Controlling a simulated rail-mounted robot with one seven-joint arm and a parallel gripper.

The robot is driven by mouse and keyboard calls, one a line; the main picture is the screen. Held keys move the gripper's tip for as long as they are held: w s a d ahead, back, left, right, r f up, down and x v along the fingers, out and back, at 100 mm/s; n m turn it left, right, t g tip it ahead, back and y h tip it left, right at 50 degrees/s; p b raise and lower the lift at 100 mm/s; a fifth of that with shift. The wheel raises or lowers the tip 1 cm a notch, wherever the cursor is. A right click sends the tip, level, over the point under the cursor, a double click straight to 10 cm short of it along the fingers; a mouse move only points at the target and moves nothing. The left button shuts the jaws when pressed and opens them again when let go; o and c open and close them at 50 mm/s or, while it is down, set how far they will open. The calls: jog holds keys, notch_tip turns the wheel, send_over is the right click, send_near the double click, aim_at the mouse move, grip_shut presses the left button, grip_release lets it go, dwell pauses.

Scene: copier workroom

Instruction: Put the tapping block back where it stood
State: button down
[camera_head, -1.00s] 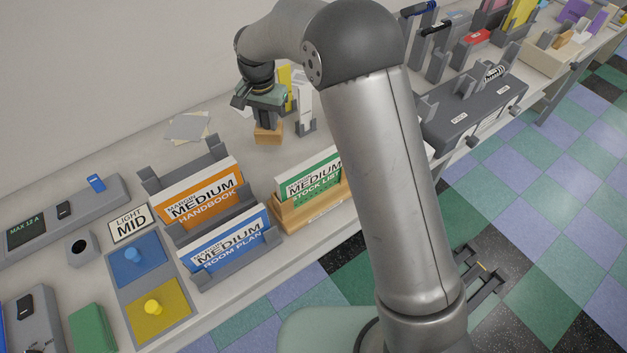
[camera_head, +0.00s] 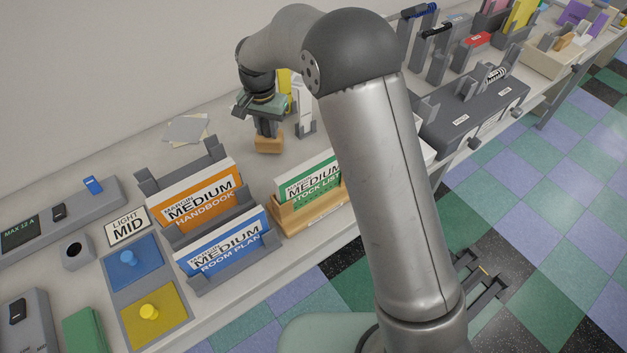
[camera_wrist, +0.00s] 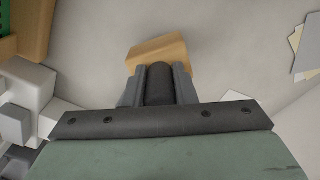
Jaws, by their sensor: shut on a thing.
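The tapping block appears as a small wooden block (camera_head: 268,145) beneath my gripper (camera_head: 267,127), near the back of the counter. In the wrist view my gripper (camera_wrist: 159,88) is shut on a dark round handle, and the wooden block (camera_wrist: 158,54) shows just beyond the fingertips. The block looks roughly upright. Its underside is hidden, and I cannot tell whether it touches the counter.
A white item in a grey holder (camera_head: 305,118) stands close right of the block. Loose paper sheets (camera_head: 186,129) lie to its left. Orange handbooks (camera_head: 203,197) and a green stock list (camera_head: 308,180) stand in front. Bare counter surrounds the block.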

jog(key=shift+f, duration=0.55)
jog(key=shift+f+b, duration=0.3)
jog(key=shift+b, duration=0.15)
jog(key=c, duration=1.1)
grip_release()
notch_tip(320, 180, up, 10)
jog(key=p, duration=0.6)
jog(key=shift+f+p, duration=0.25)
jog(key=shift+p, duration=0.05)
jog(key=s+d+r, duration=0.1)
jog(key=d+r, duration=0.1)
jog(key=d, duration=2.5)
jog(key=s+a+r+p, duration=0.1)
jog(key=s+a+r, duration=0.3)
jog(key=a, duration=0.3)
jog(key=s+a+r+n+p, duration=0.1)
jog(key=s+a+r, duration=0.4)
jog(key=a+r, duration=0.1)
jog(key=s+a+r+p, duration=0.1)
jog(key=s+a+r, duration=0.3)
jog(key=a, duration=0.4)
jog(key=shift+s+a+r, duration=0.25)
jog(key=shift+s+r, duration=0.05)
jog(key=shift+r, duration=0.1)
